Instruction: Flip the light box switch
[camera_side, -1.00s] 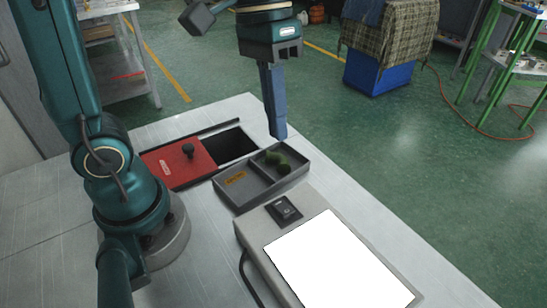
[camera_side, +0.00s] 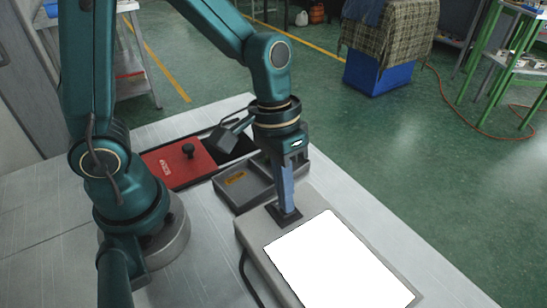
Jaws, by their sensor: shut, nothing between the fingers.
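The light box (camera_side: 322,221) lies on the table at the front right, its white panel (camera_side: 340,262) brightly lit. The fingers hide part of the switch. They appear to touch it, but I cannot tell whether they press it or which way the rocker is tilted.
A grey divided tray (camera_side: 243,196) stands just behind the light box. A red lid with a black knob (camera_side: 177,166) lies to its left, by a dark opening in the table. A cable (camera_side: 245,272) runs down the box's left side. The table right of the box is clear.

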